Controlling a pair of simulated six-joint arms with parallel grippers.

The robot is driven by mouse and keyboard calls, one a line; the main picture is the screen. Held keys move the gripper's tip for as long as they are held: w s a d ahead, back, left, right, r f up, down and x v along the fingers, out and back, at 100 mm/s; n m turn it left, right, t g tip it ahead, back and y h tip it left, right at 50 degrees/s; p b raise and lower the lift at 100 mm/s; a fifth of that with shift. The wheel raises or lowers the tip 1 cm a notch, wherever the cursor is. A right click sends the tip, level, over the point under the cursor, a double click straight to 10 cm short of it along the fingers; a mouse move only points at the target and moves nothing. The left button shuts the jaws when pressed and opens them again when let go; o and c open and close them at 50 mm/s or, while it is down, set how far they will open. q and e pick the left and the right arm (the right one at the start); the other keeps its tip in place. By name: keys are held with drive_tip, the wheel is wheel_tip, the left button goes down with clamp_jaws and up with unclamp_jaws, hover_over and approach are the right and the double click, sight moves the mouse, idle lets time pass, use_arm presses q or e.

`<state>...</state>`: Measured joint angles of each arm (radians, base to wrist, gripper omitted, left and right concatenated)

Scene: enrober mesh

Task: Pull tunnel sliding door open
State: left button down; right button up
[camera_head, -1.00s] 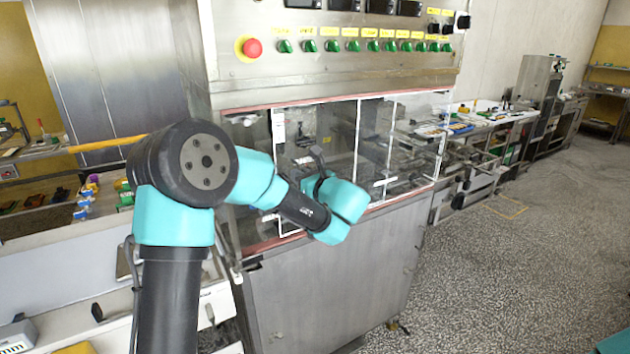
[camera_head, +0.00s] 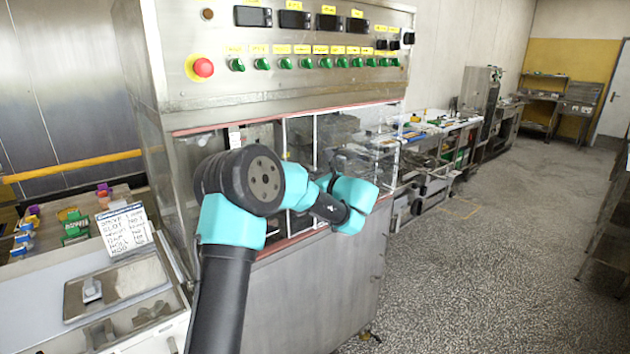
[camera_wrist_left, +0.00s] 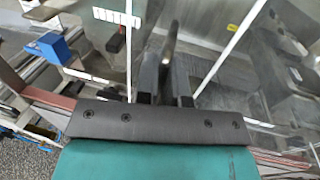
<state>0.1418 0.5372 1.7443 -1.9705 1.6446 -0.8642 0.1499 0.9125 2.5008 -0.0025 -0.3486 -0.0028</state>
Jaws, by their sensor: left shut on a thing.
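The tunnel's sliding door (camera_head: 300,142) is a clear panel with white edges in the front of the steel machine, below its control panel. My left arm reaches across from the lower left and partly hides it. My left gripper (camera_head: 338,166) is at the front of the clear panels, partly hidden by its wrist. In the left wrist view, the dark fingers of the left gripper (camera_wrist_left: 165,85) point at the clear panes and are shut on a dark, narrow part that looks like a handle (camera_wrist_left: 169,48). White strips of the panel edges show on both sides. My right gripper is not in view.
A control panel (camera_head: 300,45) with green knobs and a red emergency button (camera_head: 203,67) is above the panes. A metal tray (camera_head: 115,285) and a lettered sign (camera_head: 124,229) are at the lower left. The speckled floor (camera_head: 480,270) on the right is clear.

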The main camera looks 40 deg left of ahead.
use_arm(q)
drive_tip(key=c, duration=1.3)
unclamp_jaws()
drive_tip(key=shift+d, duration=0.1)
drive_tip(key=d, duration=1.1)
drive_tip(key=s+d, duration=0.1)
drive_tip(key=d, duration=0.5)
drive_tip(key=shift+s+d, duration=0.1)
